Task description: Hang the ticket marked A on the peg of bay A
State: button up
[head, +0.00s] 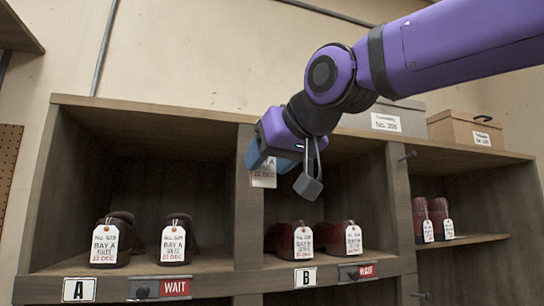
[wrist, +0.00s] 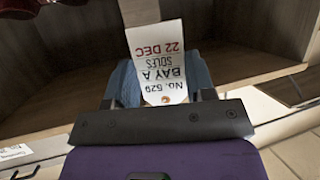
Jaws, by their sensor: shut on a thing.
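My gripper (head: 270,158) is in front of the upright divider (head: 249,220) between bays A and B, near its top. Its blue fingers are shut on a white ticket (head: 264,176), which hangs below them. In the wrist view the ticket (wrist: 160,58) sits between the fingers (wrist: 160,88) and reads "BAY A", "SOLES" and "22 DEC", upside down. Bay A (head: 80,291) is the left compartment, named by the plate on its lower edge. I cannot see a peg for bay A; my gripper covers part of the divider.
Tagged dark shoes (head: 105,243) stand in bay A, and tagged red shoes (head: 302,240) in bay B. A peg (head: 405,157) sticks out of the divider right of bay B. Red WAIT signs (head: 175,287) mark the lower edge. Boxes (head: 465,130) stand on top.

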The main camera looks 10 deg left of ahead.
jog(key=shift+w+a+f, duration=0.1)
jog(key=shift+w+a, duration=0.45)
jog(key=shift+w, duration=0.35)
jog(key=shift+w+a+f, duration=0.1)
jog(key=shift+w+a, duration=0.5)
jog(key=shift+w, duration=0.35)
jog(key=shift+w+a+f, duration=0.1)
jog(key=shift+w+a, duration=0.45)
jog(key=shift+w, duration=0.35)
jog(key=shift+w+a+f, duration=0.3)
jog(key=shift+w+f, duration=0.1)
jog(key=shift+w, duration=0.05)
jog(key=o, duration=1)
jog(key=shift+c, duration=0.2)
jog(key=v, duration=1)
jog(key=shift+s+d, duration=0.25)
jog(key=shift+d, duration=0.1)
